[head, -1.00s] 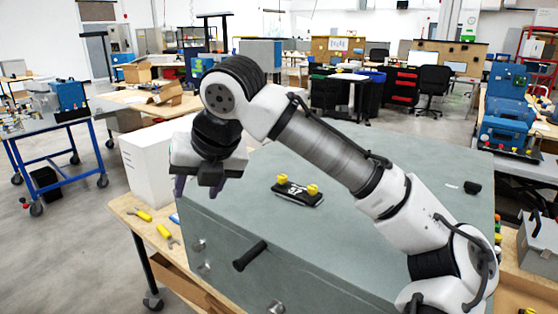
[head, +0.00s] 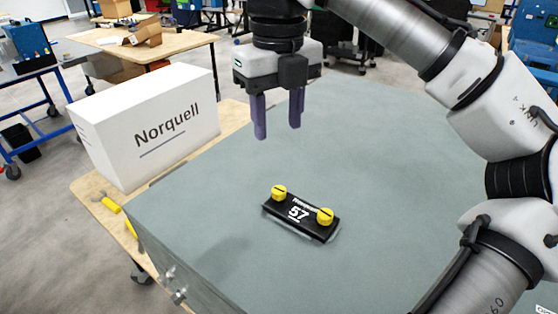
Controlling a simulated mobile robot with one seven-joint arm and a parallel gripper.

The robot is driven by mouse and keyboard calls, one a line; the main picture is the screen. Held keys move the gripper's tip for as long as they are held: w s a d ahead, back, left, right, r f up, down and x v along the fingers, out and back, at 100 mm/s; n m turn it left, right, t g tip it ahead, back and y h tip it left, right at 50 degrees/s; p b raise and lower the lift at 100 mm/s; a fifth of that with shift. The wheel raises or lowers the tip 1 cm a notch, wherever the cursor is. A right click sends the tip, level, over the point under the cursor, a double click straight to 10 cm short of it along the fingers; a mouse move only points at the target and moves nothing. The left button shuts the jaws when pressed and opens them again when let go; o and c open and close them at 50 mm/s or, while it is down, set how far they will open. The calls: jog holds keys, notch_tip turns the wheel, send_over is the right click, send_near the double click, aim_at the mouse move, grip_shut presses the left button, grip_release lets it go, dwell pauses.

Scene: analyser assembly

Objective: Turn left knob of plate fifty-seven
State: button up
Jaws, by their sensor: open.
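The black plate marked 57 (head: 300,215) lies flat on the grey-green top of the large box. It carries two yellow knobs. The left knob (head: 279,192) is at its upper-left end, and the right knob (head: 325,216) is at its lower-right end. My gripper (head: 278,128) points down with its two purple fingers apart and empty. It hangs above the box top and appears behind the plate in the picture, clear of both knobs. Nothing hides the plate or its knobs.
A white box marked Norquell (head: 150,125) stands to the left of the grey-green box (head: 400,190). A yellow-handled tool (head: 112,204) lies on the wooden table at the left. Metal fittings (head: 172,285) stick out of the box's front side. The top around the plate is clear.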

aim_at(279, 190)
notch_tip(279, 190, down, 14)
jog(key=shift+s+r+p, duration=0.15)
jog(key=shift+r+p, duration=0.05)
jog(key=shift+p, duration=0.1)
dwell(0.3)
grip_shut()
jog(key=shift+m, duration=0.4)
